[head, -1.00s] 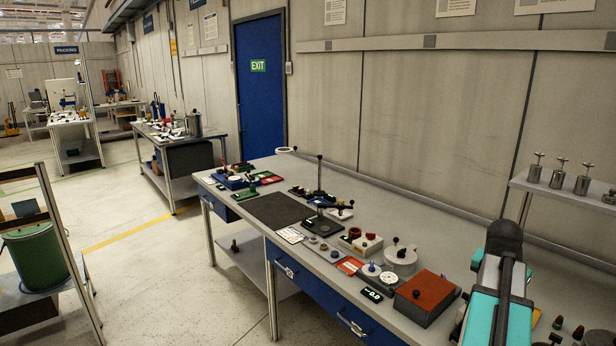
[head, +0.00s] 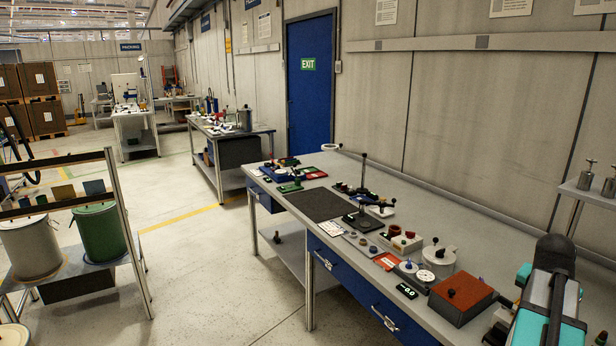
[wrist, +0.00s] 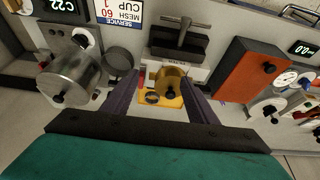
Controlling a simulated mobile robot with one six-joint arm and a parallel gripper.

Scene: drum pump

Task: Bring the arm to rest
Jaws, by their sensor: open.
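My gripper (wrist: 160,104) shows in the wrist view with its two dark fingers spread apart. Nothing is held between them. Beyond the fingertips, a brass cup-like part (wrist: 172,82) stands on a small yellow base (wrist: 160,98), seen through the gap. I cannot tell how far below the fingers it is. In the head view my turquoise and black arm is at the lower right corner over the bench, and its gripper is out of sight there.
The long grey bench (head: 433,232) carries a red-topped box (head: 463,292), a black mat (head: 317,204) and a black stand (head: 363,200). In the wrist view a metal pot (wrist: 72,76) is at left and a clamp (wrist: 182,36) behind. Open floor (head: 215,270) lies left of the bench.

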